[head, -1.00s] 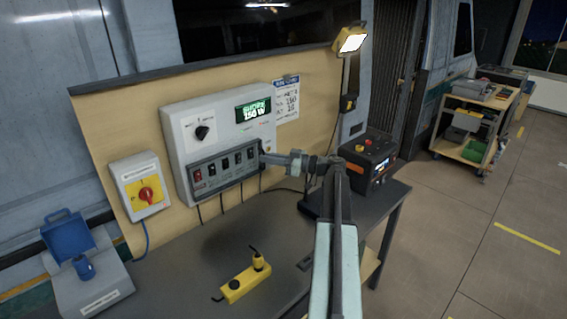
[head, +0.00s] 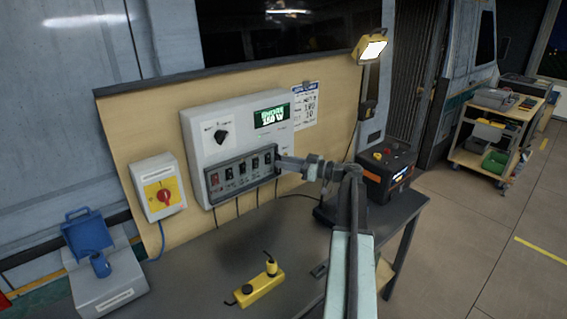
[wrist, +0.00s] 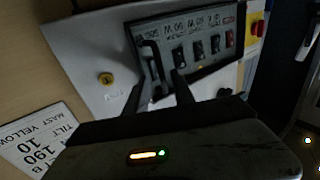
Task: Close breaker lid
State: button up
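The breaker panel (head: 242,176) is a dark framed strip low on the white wall box, with one red switch and several black ones. It also shows in the wrist view (wrist: 200,50). A dark curved handle (wrist: 152,62) stands at the panel's end nearest me. I cannot tell a separate lid from the frame, nor how far it is open. My gripper (head: 282,164) is at the panel's right end. In the wrist view its fingers (wrist: 157,84) are apart, one to each side of the handle's lower end. Whether they touch it is unclear.
The white box (head: 208,118) has a knob and a green display. A yellow isolator with a red knob (head: 165,196) is to the left. A yellow device (head: 258,286) lies on the bench. A black-orange power unit (head: 386,172) stands behind my arm. A blue-lidded box (head: 108,275) is at left.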

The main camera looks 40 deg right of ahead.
jog(key=v, duration=0.7)
jog(key=shift+s+d, duration=0.1)
jog(key=shift+s, duration=0.1)
